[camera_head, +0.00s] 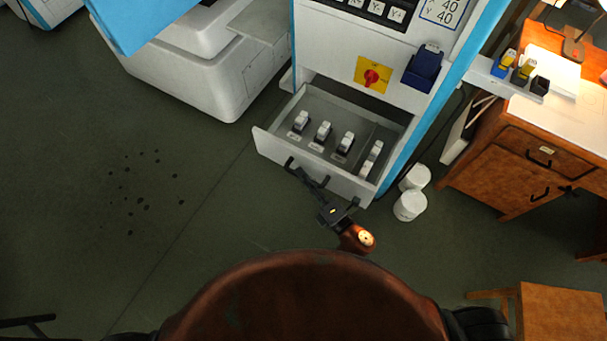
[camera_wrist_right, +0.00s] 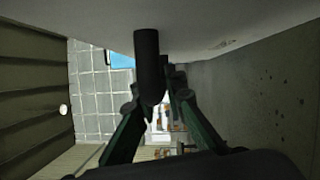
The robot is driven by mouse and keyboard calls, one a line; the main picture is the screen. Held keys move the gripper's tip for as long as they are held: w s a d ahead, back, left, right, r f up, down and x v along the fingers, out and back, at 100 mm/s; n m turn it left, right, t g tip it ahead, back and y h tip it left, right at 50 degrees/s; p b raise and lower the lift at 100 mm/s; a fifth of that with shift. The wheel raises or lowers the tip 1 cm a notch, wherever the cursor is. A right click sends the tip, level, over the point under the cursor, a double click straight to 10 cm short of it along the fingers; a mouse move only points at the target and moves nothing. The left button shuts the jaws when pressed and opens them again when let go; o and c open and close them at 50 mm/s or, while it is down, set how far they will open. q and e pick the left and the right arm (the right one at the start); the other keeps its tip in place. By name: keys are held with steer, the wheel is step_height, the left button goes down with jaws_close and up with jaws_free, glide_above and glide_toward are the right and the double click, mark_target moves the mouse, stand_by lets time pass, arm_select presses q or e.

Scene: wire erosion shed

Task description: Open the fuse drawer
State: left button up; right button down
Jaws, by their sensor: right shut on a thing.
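The fuse drawer (camera_head: 270,146) is pulled out from the machine cabinet (camera_head: 335,55), and its grey inside shows. Several white fuse-like parts (camera_head: 323,131) stand in it. My right gripper (camera_head: 309,180) is at the drawer front, shut on the dark bar handle (camera_head: 291,163). In the right wrist view, the handle (camera_wrist_right: 147,60) reaches down from the pale drawer front (camera_wrist_right: 230,25) between the green-edged fingers (camera_wrist_right: 155,115). The exact finger contact is partly hidden. My left gripper is not in view.
A yellow plate with a red rotary switch (camera_head: 371,77) and a blue holder (camera_head: 424,66) are above the drawer. White round containers (camera_head: 410,206) stand right of it, near a wooden desk (camera_head: 510,170). The floor to the left is clear apart from dark spots (camera_head: 142,200).

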steer(key=c, duration=2)
jaws_free()
steer(key=shift+o, duration=0.2)
steer(key=r+v, duration=0.1)
steer(key=v, duration=1.1)
steer(key=shift+f, duration=0.5)
steer(key=shift+d+f, duration=0.1)
